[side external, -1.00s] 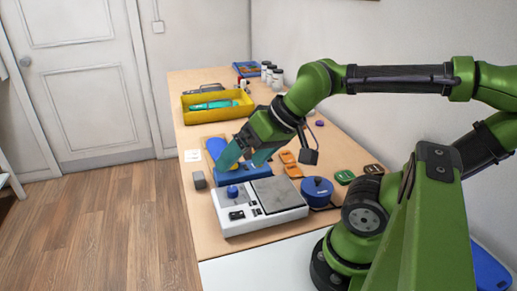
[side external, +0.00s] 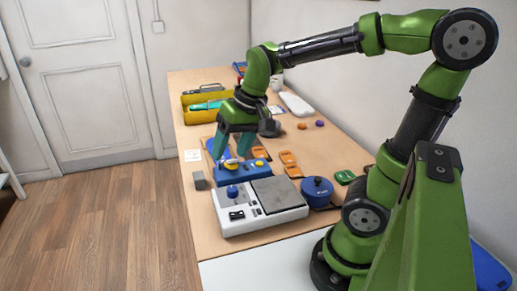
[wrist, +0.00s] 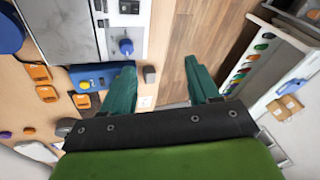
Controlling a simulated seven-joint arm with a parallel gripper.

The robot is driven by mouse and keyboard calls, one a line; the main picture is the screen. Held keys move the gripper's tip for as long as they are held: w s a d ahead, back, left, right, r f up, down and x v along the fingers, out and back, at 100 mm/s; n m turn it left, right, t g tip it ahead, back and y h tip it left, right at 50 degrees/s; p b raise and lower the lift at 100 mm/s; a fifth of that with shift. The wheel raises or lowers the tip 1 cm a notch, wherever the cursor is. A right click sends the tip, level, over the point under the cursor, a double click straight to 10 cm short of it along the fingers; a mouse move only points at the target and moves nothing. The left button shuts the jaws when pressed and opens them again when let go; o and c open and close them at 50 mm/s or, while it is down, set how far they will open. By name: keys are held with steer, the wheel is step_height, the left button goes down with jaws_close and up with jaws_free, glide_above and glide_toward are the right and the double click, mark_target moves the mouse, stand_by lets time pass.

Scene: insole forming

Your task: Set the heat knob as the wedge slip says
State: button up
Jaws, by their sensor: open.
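A white machine (side external: 262,222) with a grey plate carries a blue knob (side external: 232,191); the knob also shows in the wrist view (wrist: 126,46). Behind it is a blue box (side external: 256,168) with a yellow knob (side external: 231,164). I cannot tell for sure which knob is the heat knob. A small white paper slip (side external: 192,155) lies at the table's left edge, its writing too small to read. My gripper (side external: 234,150) is open and empty, pointing down above the blue box. In the wrist view its teal fingers are wide apart (wrist: 161,70).
A grey block (side external: 198,180) stands left of the machine. A blue round pot (side external: 317,191) stands to its right. Orange pieces (side external: 289,157) and a green piece (side external: 345,177) lie on the right. A yellow tray (side external: 190,112) is farther back.

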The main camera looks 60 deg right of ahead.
steer(key=w+d+m+g+h, duration=0.1)
steer(key=w+d+g, duration=0.2)
steer(key=w+d, duration=0.3)
glide_toward(232, 188)
steer(key=f, duration=0.9)
steer(key=shift+w+a, duration=0.1)
steer(key=shift+w, duration=0.2)
steer(key=shift+r, duration=0.1)
steer(key=c, duration=1)
